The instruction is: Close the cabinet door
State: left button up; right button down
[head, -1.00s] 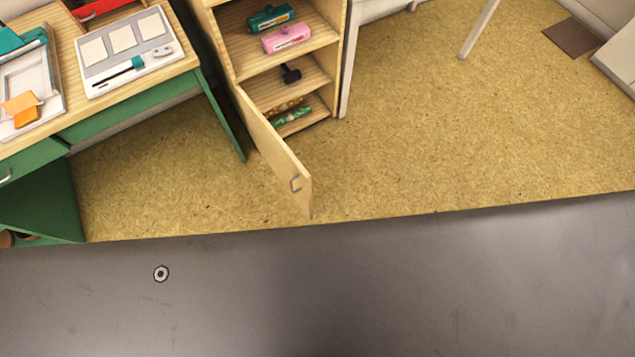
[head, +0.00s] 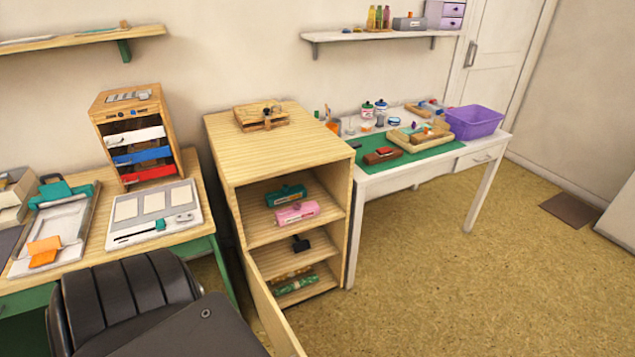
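The wooden cabinet (head: 285,145) stands against the wall between two desks. Its door (head: 272,308) is open, swung out toward me from the left side of the cabinet front. The lower part of the door runs out of the picture, and its handle does not show now. On the shelves inside are a teal item (head: 286,195), a pink item (head: 297,212), a small black item (head: 300,244) and a green patterned roll (head: 297,285). Neither of my grippers is in view.
A green-legged desk (head: 90,262) with a stationery drawer unit (head: 138,135) stands left. A black chair (head: 125,300) is in front of it, left of the door. A white desk (head: 425,160) stands right.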

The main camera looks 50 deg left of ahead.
aim_at(280, 335)
jog(key=z, duration=0.05)
jog(key=k, duration=0.65)
jog(key=u, duration=1.5)
jog(key=k, duration=0.25)
jog(key=u, duration=0.25)
